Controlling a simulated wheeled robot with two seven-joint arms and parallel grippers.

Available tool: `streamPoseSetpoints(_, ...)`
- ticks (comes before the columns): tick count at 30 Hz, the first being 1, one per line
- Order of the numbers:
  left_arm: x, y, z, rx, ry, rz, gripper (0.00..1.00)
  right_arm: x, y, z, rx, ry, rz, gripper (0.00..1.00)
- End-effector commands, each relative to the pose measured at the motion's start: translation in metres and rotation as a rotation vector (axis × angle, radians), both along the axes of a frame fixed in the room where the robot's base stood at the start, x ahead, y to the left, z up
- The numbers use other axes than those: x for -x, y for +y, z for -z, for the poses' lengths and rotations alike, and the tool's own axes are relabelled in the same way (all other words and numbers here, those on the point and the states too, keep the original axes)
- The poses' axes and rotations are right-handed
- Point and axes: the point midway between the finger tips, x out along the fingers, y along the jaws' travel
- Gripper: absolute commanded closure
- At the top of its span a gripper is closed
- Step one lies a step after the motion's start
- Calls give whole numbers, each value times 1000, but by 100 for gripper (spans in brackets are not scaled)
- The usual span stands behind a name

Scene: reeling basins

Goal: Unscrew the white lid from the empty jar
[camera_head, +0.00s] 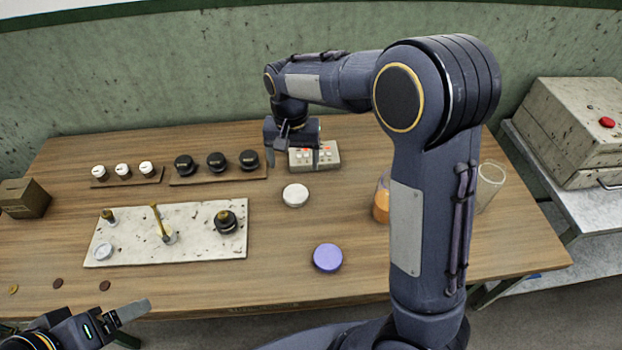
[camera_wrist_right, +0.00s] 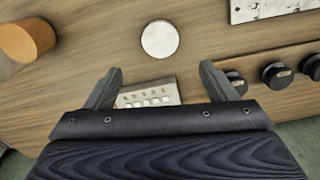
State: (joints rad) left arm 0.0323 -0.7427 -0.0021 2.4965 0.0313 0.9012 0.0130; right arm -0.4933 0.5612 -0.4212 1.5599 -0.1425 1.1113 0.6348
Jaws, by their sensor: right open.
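A round white lid (camera_head: 295,194) lies on the wooden table near its middle. It also shows in the right wrist view (camera_wrist_right: 160,39), with no jar visible under it. A clear, empty-looking jar (camera_head: 490,183) stands at the right, partly behind my right arm; no lid shows on it. My right gripper (camera_head: 293,160) is open and empty above the table, behind the white lid. In the right wrist view its fingers (camera_wrist_right: 160,75) are spread, with the lid beyond the tips. My left gripper (camera_head: 134,310) is at the lower left, over the front edge; its opening is unclear.
A grey button box (camera_head: 328,154) sits beside and below my right gripper. A purple lid (camera_head: 328,257) lies toward the front. An orange-filled jar (camera_head: 381,207) is partly hidden by my arm. A stone slab (camera_head: 190,250) with fittings and rows of knobs occupy the left.

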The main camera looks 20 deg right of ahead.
Motion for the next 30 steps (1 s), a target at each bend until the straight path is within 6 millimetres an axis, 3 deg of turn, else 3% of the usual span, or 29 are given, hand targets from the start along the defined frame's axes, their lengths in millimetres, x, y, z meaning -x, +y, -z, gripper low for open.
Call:
streamPoseSetpoints(5, 0, 0, 0, 0, 0, 0, 16, 7, -5, -7, -27, -8, -2, 22)
streamPoseSetpoints(8, 0, 0, 0, 0, 0, 0, 16, 25, -17, -20, -90, -30, -11, 22)
streamPoseSetpoints(13, 0, 0, 0, 0, 0, 0, 16, 81, -40, -50, -231, -117, -59, 22)
streamPoseSetpoints(19, 0, 0, 0, 0, 0, 0, 16, 154, -51, -72, -326, -275, -141, 22)
streamPoseSetpoints(24, 0, 0, 0, 0, 0, 0, 16, 211, -49, -73, -324, -415, -212, 22)
streamPoseSetpoints(30, 0, 0, 0, 0, 0, 0, 16, 249, -42, -61, -276, -518, -268, 22)
